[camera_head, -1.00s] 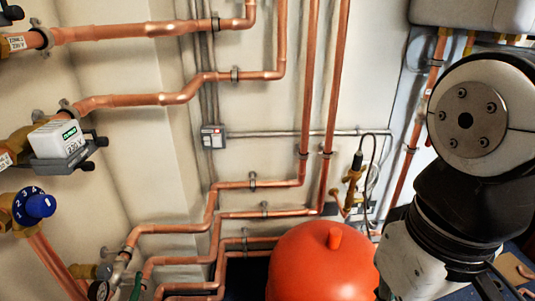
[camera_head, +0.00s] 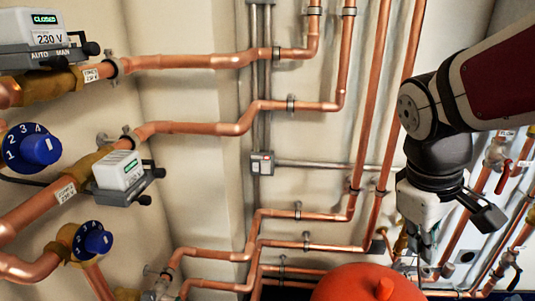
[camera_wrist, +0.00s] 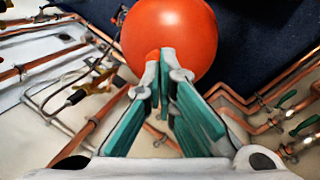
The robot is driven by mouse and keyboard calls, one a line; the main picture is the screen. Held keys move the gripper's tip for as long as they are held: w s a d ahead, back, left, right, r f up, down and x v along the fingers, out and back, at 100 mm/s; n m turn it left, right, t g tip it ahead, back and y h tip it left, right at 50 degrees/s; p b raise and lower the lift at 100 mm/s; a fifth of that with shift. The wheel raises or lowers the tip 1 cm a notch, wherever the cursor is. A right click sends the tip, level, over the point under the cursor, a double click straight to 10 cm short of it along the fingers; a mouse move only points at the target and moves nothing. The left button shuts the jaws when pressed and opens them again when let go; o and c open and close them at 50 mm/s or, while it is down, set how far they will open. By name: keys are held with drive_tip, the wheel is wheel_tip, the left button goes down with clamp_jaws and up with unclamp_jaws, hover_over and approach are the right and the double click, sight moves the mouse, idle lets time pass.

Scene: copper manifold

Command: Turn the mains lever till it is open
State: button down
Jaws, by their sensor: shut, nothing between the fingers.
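My gripper (camera_head: 424,246) hangs at the lower right of the head view, pointing down, to the right of the red tank. In the wrist view my gripper (camera_wrist: 167,62) has its green-padded fingers together at the tips, with nothing between them. A red lever (camera_head: 505,177) stands on a valve on the right-hand pipes, apart from my gripper. A black-handled lever (camera_head: 514,268) is lower at the right edge. Green lever handles (camera_wrist: 303,126) show at the right of the wrist view. I cannot tell which lever is the mains lever.
A red tank (camera_head: 350,284) stands at the bottom; the wrist view shows it (camera_wrist: 168,30) beyond my fingertips. Copper pipes (camera_head: 215,128) run along the walls. A valve actuator (camera_head: 122,170) and a blue numbered knob (camera_head: 38,149) are at left. A brass fitting (camera_wrist: 90,84) sits left of my fingers.

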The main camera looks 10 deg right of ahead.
drive_tip(key=w+d+f+n+p, duration=0.2)
drive_tip(key=w+d+f+n, duration=0.1)
drive_tip(key=w+d, duration=0.4)
drive_tip(key=w+d+f+n+p, duration=0.2)
drive_tip(key=w+d+f+n, duration=0.15)
drive_tip(key=w+d, duration=0.4)
drive_tip(key=w+d+f+n+t+y+p, duration=0.25)
drive_tip(key=d+f+n+t+p, duration=0.2)
drive_tip(key=d+f, duration=1.05)
drive_tip(key=d+b+x, duration=0.1)
drive_tip(key=b+x, duration=0.4)
drive_tip(key=x, duration=0.9)
drive_tip(key=shift+w+r+b, duration=0.2)
drive_tip(key=shift+w+b, duration=0.1)
drive_tip(key=shift+w, duration=0.1)
